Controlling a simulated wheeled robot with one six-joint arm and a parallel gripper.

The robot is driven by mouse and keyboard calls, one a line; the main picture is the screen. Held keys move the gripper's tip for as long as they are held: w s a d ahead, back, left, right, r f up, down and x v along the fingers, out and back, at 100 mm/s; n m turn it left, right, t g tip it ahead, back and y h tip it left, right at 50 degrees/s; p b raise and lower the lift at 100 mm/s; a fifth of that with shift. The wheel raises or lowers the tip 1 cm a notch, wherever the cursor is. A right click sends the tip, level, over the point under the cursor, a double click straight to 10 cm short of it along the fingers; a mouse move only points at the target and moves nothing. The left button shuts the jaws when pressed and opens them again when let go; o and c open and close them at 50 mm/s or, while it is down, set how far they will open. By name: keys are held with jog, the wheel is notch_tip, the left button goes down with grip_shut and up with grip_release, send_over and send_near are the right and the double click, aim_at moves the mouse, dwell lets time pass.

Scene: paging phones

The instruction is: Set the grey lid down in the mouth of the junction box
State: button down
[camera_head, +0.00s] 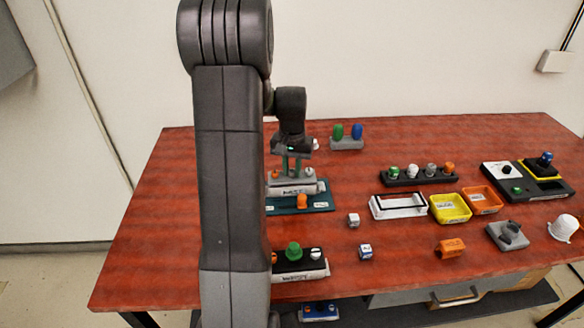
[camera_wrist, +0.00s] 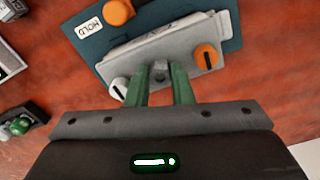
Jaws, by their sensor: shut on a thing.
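My gripper (camera_head: 291,172) is at the left of the table, over a grey panel (camera_head: 298,183) with an orange and a white knob. In the wrist view, its green fingers (camera_wrist: 161,80) are shut on a small dark grey knob (camera_wrist: 160,70) in the middle of that panel. A grey square piece with a raised grip (camera_head: 510,236), which looks like the lid, lies at the right of the table, well away from my gripper. A white open-topped box with a dark inner rim (camera_head: 398,215) stands mid-table and may be the junction box; I cannot be sure.
The panel sits on a teal base (camera_wrist: 88,52) with an orange knob and a HOLD label. A black unit with a green knob (camera_head: 294,252) stands in front. Yellow (camera_head: 450,217) and orange (camera_head: 482,208) trays are right of the white box. Small cubes lie between.

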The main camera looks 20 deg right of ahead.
jog(key=shift+f, duration=0.2)
dwell(0.5)
jog(key=c, duration=0.9)
grip_release()
jog(key=shift+r, duration=0.1)
jog(key=shift+o, duration=0.2)
jog(key=shift+r+p, duration=2.25)
jog(key=shift+r, duration=0.85)
